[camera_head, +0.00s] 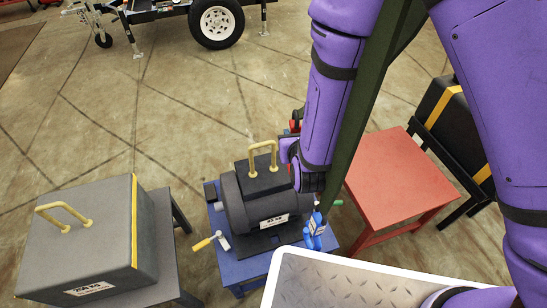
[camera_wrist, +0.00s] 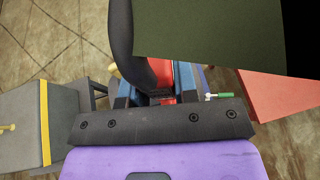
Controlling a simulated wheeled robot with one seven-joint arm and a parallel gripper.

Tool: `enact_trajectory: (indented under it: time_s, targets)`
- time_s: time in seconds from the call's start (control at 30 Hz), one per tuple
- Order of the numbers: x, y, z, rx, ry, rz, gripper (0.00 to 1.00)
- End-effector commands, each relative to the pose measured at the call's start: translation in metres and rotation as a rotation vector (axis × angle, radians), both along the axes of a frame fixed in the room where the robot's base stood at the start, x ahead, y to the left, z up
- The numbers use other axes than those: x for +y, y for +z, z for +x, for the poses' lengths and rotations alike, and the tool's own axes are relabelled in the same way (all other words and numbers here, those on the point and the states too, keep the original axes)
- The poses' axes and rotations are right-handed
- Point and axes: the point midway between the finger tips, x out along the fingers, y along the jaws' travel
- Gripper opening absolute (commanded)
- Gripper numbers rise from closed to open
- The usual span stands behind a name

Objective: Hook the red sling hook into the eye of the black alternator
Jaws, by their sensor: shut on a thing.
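The black alternator (camera_head: 255,205) sits on a blue stand (camera_head: 250,268) in the head view, with a pale label on its front. Its yellow eye (camera_head: 262,155) stands upright on top. My gripper (camera_head: 291,150) is just right of the eye, at the end of my purple arm, shut on the red sling hook (camera_head: 295,124). Only small red parts of the hook show there. Red also shows beyond the gripper's dark bar in the wrist view (camera_wrist: 162,82). The hook's tip is hidden, so I cannot tell whether it passes through the eye.
A dark green strap (camera_head: 350,120) runs down beside my arm. A grey block (camera_head: 80,240) with a yellow handle is at left. A red table (camera_head: 400,175) and a black yellow-striped block (camera_head: 455,130) are at right. A blue labelled piece (camera_head: 316,226) is by the alternator's right side.

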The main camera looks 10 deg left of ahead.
Motion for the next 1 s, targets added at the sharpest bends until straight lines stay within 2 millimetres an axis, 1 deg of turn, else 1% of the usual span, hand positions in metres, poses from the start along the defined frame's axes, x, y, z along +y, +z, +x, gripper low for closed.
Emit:
enact_trajectory:
  time_s: [0.03, 0.1, 0.2, 0.3, 0.47, 0.87, 1.0]
  targets:
    - [0.010, -0.004, -0.016, 0.001, 0.030, -0.002, 0.00]
    - [0.020, -0.008, -0.033, 0.001, 0.063, -0.002, 0.00]
    - [0.030, -0.013, -0.052, 0.001, 0.098, -0.001, 0.00]
    - [0.036, -0.016, -0.064, 0.002, 0.120, -0.002, 0.00]
    - [0.038, -0.017, -0.070, 0.002, 0.129, -0.001, 0.00]
    - [0.037, -0.016, -0.071, 0.002, 0.129, -0.001, 0.00]
    - [0.040, -0.016, -0.067, 0.001, 0.129, 0.000, 0.00]
